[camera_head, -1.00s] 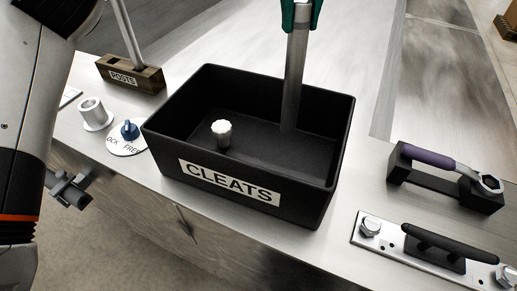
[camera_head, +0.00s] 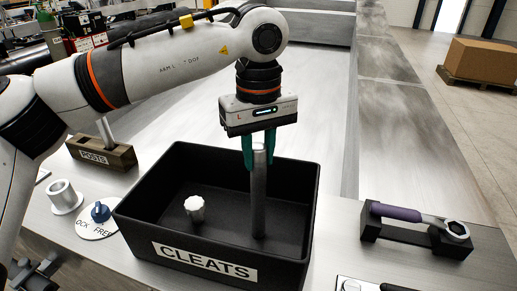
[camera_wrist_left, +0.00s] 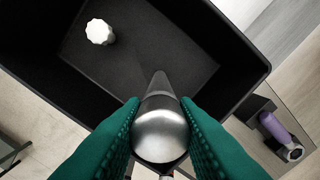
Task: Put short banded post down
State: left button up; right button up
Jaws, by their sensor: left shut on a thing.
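My left gripper (camera_head: 258,160) has green fingers and is shut on the upper end of a plain grey metal post (camera_head: 259,200). The post is upright, inside the black bin labelled CLEATS (camera_head: 135,222), in its right half. Its lower end is at or just above the bin floor; I cannot tell whether it touches. No band is clear on it. In the left wrist view, the post's rounded top (camera_wrist_left: 160,135) sits between both green fingers. My right gripper is not in view.
A white knobbed piece (camera_head: 195,208) stands in the bin's left half. A purple-handled wrench (camera_head: 400,213) rests on a black holder at right.

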pick_arm(q)
jog(key=shift+f, duration=0.2)
jog(key=o, duration=1)
jog(key=shift+r, duration=0.1)
jog(key=shift+r, duration=0.6)
notch_tip(320, 180, up, 11)
jog(key=shift+r+b, duration=0.1)
jog(key=shift+b, duration=0.5)
